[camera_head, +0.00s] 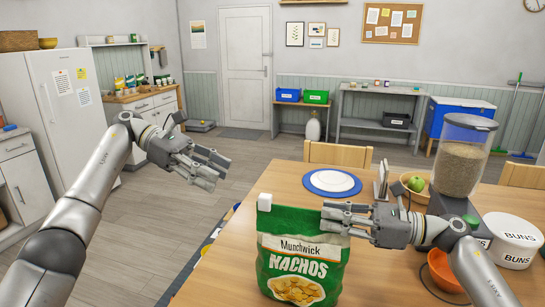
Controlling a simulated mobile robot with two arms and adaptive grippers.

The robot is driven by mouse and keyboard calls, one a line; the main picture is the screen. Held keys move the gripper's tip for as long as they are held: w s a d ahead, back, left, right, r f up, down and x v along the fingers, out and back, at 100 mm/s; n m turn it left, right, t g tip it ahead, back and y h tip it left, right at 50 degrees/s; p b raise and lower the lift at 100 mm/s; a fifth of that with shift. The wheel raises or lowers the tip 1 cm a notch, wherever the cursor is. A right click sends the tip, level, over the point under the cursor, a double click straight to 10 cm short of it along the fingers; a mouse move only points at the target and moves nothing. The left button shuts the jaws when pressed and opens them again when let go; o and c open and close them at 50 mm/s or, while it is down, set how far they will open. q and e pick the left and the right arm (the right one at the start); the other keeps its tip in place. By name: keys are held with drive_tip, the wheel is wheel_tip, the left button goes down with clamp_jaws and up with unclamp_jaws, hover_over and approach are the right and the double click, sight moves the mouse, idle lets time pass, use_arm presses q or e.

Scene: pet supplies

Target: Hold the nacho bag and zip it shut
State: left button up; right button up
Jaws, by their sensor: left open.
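The green nacho bag (302,262) stands upright near the table's front left part, its label facing me. A small white block (264,201), which looks like the zip slider, sits at the bag's top left corner. My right gripper (335,218) is at the bag's top right corner, its fingers overlapping the top edge. I cannot tell whether they are closed on it, and they hide that corner. My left gripper (212,170) is open and empty, up and to the left of the bag, clear of the table.
The wooden table (215,275) has free room left of the bag. Behind it are a plate (332,181) and a bowl with a green apple (416,184). At right stand a food dispenser (460,160), a buns tin (513,240) and an orange bowl (442,268).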

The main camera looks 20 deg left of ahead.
drive_tip(key=shift+o, duration=1.3)
drive_tip(key=shift+f, duration=0.35)
drive_tip(key=shift+d, duration=0.3)
drive_tip(key=d, duration=1.1)
drive_tip(key=shift+d+r, duration=0.2)
drive_tip(key=shift+r, duration=0.1)
drive_tip(key=shift+s, duration=0.1)
